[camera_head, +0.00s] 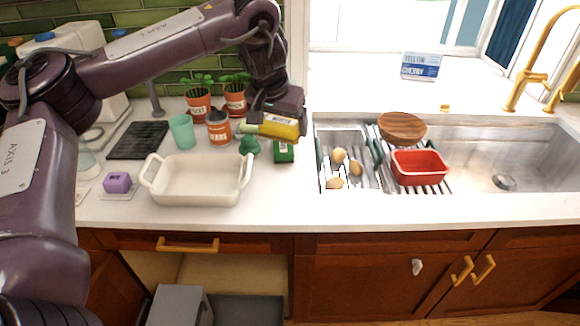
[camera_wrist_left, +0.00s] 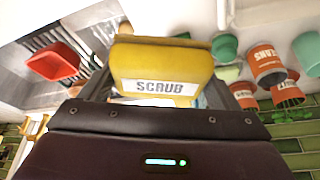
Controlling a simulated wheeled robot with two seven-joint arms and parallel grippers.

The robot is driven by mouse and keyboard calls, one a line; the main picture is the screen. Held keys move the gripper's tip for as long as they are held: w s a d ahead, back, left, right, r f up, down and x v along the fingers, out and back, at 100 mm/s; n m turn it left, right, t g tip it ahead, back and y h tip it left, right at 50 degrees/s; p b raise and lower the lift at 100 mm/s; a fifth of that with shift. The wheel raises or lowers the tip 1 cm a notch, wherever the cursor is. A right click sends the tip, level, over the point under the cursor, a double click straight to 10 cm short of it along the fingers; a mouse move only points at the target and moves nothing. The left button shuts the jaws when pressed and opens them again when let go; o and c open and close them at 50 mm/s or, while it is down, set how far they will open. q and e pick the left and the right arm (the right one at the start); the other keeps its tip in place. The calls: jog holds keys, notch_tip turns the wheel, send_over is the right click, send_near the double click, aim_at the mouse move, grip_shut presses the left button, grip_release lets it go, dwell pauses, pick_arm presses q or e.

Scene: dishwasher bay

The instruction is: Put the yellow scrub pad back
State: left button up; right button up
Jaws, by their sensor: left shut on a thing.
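The yellow scrub pad (camera_head: 281,127) is in my left gripper (camera_head: 268,118), held above the counter between the white baking dish and the sink. In the left wrist view the pad (camera_wrist_left: 165,62) fills the upper middle, with a white SCRUB label facing the camera. The left gripper is shut on it; the fingertips are largely hidden. A green box (camera_head: 284,153) stands just below the pad in the head view. My right gripper is not in view.
A white baking dish (camera_head: 196,192), an orange-labelled can (camera_head: 218,130), a green cup (camera_head: 182,131) and potted plants crowd the counter left of the gripper. A purple block (camera_head: 117,182) lies further left. The sink (camera_head: 500,160) holds a rack and red tub (camera_head: 419,168).

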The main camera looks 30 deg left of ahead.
pick_arm(q)
jog(key=shift+a, duration=0.1)
jog(key=b, duration=0.7)
send_over(284, 189)
jog(key=s, duration=0.1)
jog(key=f, duration=1.5)
jog(key=shift+s+f, duration=0.2)
jog(key=shift+f, duration=0.2)
notch_tip(284, 189, down, 3)
jog(key=shift+f+b, duration=0.1)
jog(key=shift+b, duration=0.3)
jog(key=shift+f, duration=0.1)
jog(key=o, duration=0.8)
jog(key=shift+f, duration=0.1)
jog(key=shift+o, duration=0.2)
